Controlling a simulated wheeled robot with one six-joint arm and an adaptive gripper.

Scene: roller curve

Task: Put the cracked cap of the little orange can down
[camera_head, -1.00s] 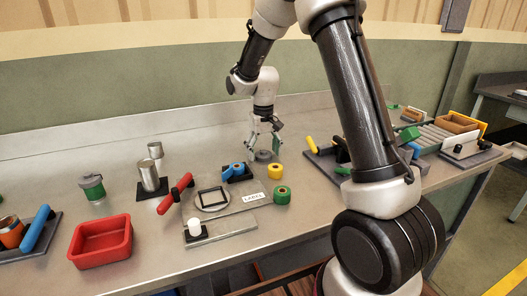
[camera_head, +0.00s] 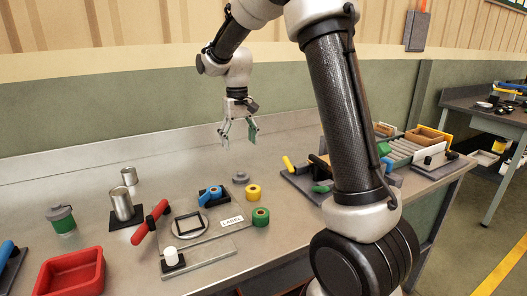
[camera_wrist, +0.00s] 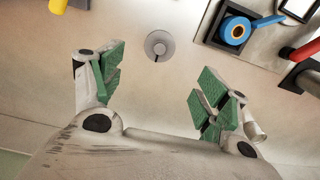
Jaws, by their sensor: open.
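In the wrist view the cap (camera_wrist: 158,45) lies flat, knob up, with a short dark line near the knob that may be the crack. My gripper (camera_head: 238,143) hangs above the cap, apart from it. Its green-padded fingers (camera_wrist: 160,85) are spread wide with nothing between them.
A red tray (camera_head: 70,280) is at the front left. The bench behind the cap is clear.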

